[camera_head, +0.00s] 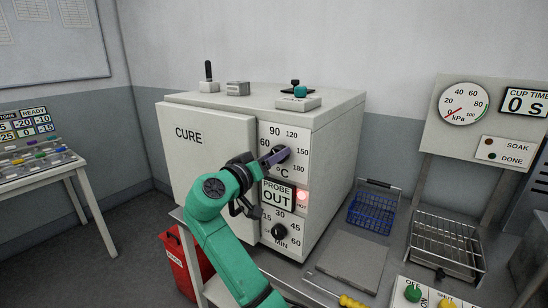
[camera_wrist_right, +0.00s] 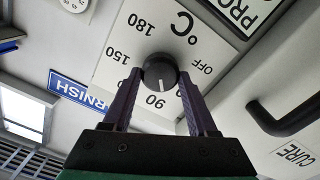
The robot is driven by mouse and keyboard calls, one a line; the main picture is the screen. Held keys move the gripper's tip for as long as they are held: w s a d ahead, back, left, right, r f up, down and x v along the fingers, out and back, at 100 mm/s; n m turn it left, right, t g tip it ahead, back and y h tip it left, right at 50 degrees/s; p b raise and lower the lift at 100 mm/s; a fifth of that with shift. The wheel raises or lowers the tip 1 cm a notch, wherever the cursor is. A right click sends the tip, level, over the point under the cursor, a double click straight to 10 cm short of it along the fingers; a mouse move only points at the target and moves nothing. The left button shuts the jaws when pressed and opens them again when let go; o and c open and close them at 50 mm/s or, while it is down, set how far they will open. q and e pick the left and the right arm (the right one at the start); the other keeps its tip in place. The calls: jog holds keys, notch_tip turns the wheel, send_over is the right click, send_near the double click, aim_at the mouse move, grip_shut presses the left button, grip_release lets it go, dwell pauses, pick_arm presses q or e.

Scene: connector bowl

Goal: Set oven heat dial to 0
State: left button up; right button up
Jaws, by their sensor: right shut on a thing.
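The oven heat dial is a black round knob (camera_head: 279,155) on the upper white panel of the oven marked CURE (camera_head: 210,150). It also shows in the right wrist view (camera_wrist_right: 160,71), upside down, with a short white pointer line turned toward the 90 mark. Numbers 60 to 180 and OFF ring it; 60 is hidden by a finger in the wrist view, and no plain 0 shows. My right gripper (camera_head: 268,158) is shut on the dial; its two purple fingers (camera_wrist_right: 160,88) lie on either side of the knob. My left gripper is not in view.
Below the dial are a PROBE OUT display (camera_head: 278,195), a lit red HOT lamp (camera_head: 302,196) and a MIN timer dial (camera_head: 279,231). A blue basket (camera_head: 372,213) and a wire rack (camera_head: 447,243) stand at right. A yellow-handled tool (camera_head: 352,302) lies on the bench in front.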

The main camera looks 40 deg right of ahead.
jog(key=n+p, duration=1)
jog(key=n, duration=0.7)
jog(key=shift+w+f, duration=0.1)
jog(key=shift+f, duration=0.05)
jog(key=shift+f, duration=0.1)
jog(key=o, duration=1.4)
jog(key=shift+c, duration=0.2)
jog(key=b+v, duration=0.5)
jog(key=v, duration=0.9)
jog(key=shift+a, duration=0.3)
